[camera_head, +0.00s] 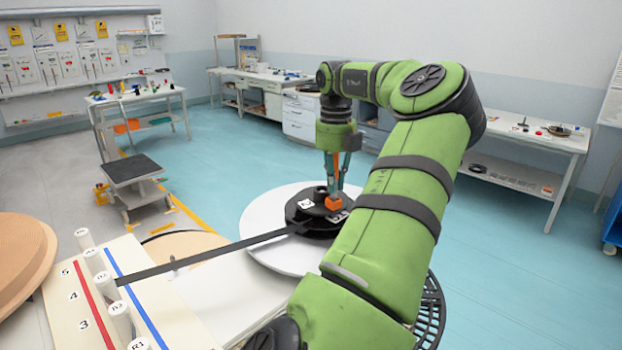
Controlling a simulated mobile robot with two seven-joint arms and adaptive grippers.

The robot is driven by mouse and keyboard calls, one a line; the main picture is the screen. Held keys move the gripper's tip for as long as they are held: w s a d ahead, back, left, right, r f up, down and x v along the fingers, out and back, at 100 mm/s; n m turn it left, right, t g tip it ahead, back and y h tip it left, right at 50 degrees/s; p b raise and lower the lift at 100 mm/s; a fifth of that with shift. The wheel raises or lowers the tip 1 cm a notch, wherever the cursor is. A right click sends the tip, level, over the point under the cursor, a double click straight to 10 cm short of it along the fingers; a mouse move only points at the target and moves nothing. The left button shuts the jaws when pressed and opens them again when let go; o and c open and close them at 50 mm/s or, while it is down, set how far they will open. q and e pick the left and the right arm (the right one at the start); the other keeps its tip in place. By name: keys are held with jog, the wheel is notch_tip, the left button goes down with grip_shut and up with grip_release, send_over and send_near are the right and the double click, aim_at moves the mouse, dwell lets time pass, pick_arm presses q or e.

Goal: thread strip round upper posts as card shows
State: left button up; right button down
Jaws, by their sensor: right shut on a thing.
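A dark strip (205,257) runs straight from a flat black round unit (309,211) on a white disc (262,253) to the white posts at the lower left. Its left end meets the post row near a post (106,284); whether it passes round that post cannot be told. More white posts stand in the row, a far one (85,239) and a near one (121,318), on a cream board (140,262). My right gripper (335,194) points down, shut on a small orange piece (334,204) at the unit's top. My left gripper is out of view.
The cream board carries a red line, a blue line and numbers. A tan round stack (22,262) stands at far left. My right arm hides the area at right.

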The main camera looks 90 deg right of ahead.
jog(key=shift+f, duration=0.3)
jog(key=c, duration=1.2)
grip_release()
jog(key=shift+r, duration=0.1)
notch_tip(320, 180, up, 12)
jog(key=shift+f, duration=0.1)
